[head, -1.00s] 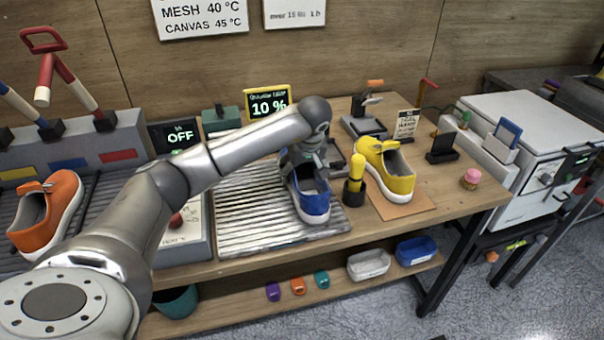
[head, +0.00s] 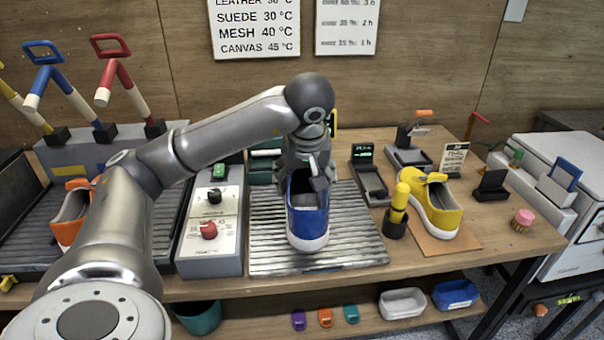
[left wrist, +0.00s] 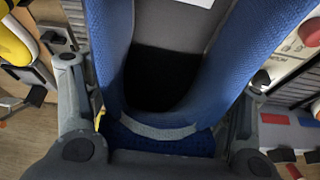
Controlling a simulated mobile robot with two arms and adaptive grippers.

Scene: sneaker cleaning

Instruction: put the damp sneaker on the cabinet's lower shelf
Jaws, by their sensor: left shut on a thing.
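A blue sneaker (head: 309,218) with a white sole is over the ribbed metal tray (head: 268,245) in the head view, its toe toward me. My left gripper (head: 304,178) is shut on its heel end from above. The sneaker looks raised off the tray, but the gap under it is hard to judge. In the left wrist view the blue sneaker (left wrist: 110,60) fills the middle, with a finger of my left gripper (left wrist: 158,100) on each side of its heel. A white cabinet (head: 545,160) stands at the right; its inside and shelves are not visible. My right gripper is not in view.
A yellow sneaker (head: 440,213) stands on a brown mat right of the tray, beside a yellow-topped bottle (head: 398,210). A control box (head: 212,250) is at the tray's left. An orange sneaker (head: 66,228) is partly behind my arm. Bins (head: 402,303) sit below the tabletop.

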